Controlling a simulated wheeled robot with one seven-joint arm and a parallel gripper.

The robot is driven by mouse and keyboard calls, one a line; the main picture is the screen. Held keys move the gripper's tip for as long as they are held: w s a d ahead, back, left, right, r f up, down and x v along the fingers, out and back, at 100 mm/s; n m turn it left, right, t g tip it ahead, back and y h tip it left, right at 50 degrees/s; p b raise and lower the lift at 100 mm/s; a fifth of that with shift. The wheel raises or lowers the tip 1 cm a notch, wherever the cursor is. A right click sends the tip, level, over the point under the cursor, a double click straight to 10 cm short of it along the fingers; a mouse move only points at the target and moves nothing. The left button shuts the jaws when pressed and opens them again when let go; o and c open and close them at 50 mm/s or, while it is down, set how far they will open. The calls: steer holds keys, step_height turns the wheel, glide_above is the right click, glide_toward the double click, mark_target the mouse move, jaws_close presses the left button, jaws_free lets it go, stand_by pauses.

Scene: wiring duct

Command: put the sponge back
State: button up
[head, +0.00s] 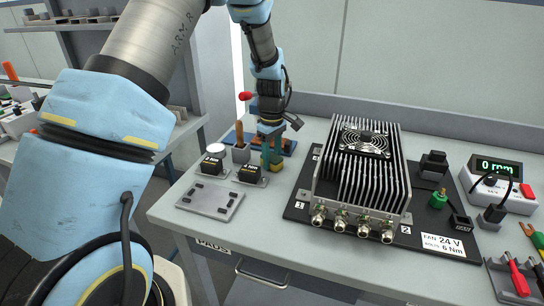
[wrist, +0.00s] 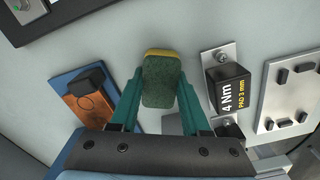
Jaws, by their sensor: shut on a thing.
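In the wrist view, a sponge (wrist: 160,80), green with a yellow edge, sits between the two teal fingers of my gripper (wrist: 160,105). The fingers are shut on its sides, and it extends past their tips. In the head view, my gripper (head: 271,152) hangs over the left part of the bench, behind the black blocks, and the sponge (head: 277,163) shows small at its tips. I cannot tell whether the sponge touches the bench top. The gripper partly covers the blue board behind it.
The wrist view shows a blue board (wrist: 62,80) with a copper plate and black block on the left, a black "4 Nm" block (wrist: 228,88) close right, and a grey pegged plate (wrist: 282,125). A finned heatsink (head: 362,170) stands right of my gripper in the head view.

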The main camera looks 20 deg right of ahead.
mark_target(272, 157)
steer(key=shift+f, duration=0.15)
steer(key=o, duration=1.2)
step_height(272, 157, up, 12)
steer(key=b, duration=0.2)
steer(key=a+m, duration=0.1)
steer(key=a, duration=1)
steer(key=s+a+m, duration=0.2)
steer(key=s+a, duration=0.1)
steer(key=a, duration=0.3)
steer(key=s+a+f+m+t, duration=0.1)
steer(key=s+a, duration=0.3)
steer(key=a, duration=0.3)
steer(key=s+a+f+m, duration=0.1)
steer(key=s+a+m, duration=0.1)
steer(key=a, duration=0.5)
steer(key=shift+s+a+m+t, duration=0.15)
steer(key=shift+s+m+t, duration=0.15)
steer(key=shift+s, duration=0.55)
